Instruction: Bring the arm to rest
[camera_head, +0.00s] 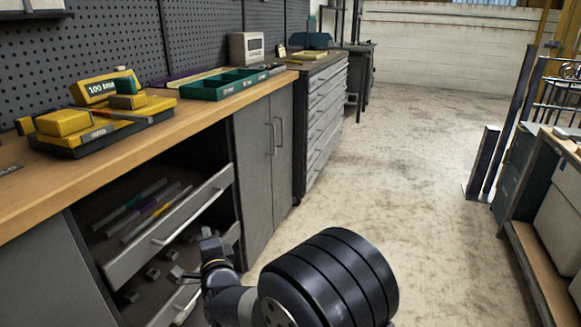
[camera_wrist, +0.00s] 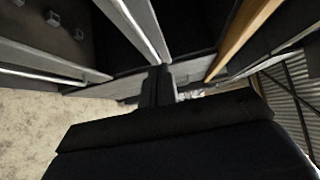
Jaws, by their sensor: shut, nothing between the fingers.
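My gripper (camera_head: 209,243) shows in the head view at the lower middle, just right of the open drawers. It is shut and I see nothing held in it. In the wrist view its dark fingers (camera_wrist: 157,88) are together, with pale drawer edges beyond them. My dark arm is bent at the bottom of the head view. An upper drawer (camera_head: 172,228) stands pulled out with several coloured rods in it. A lower drawer (camera_head: 190,297) is also out, with small grey blocks, and is partly hidden by my arm. I cannot tell whether the gripper touches a drawer.
The wooden workbench (camera_head: 205,97) runs along the left, with a yellow and black device (camera_head: 97,115) and a green tray (camera_head: 225,84) on it. A grey cabinet (camera_head: 264,160) stands beside the drawers. A shelf unit (camera_head: 545,200) is at the right. The floor (camera_head: 400,170) between is clear.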

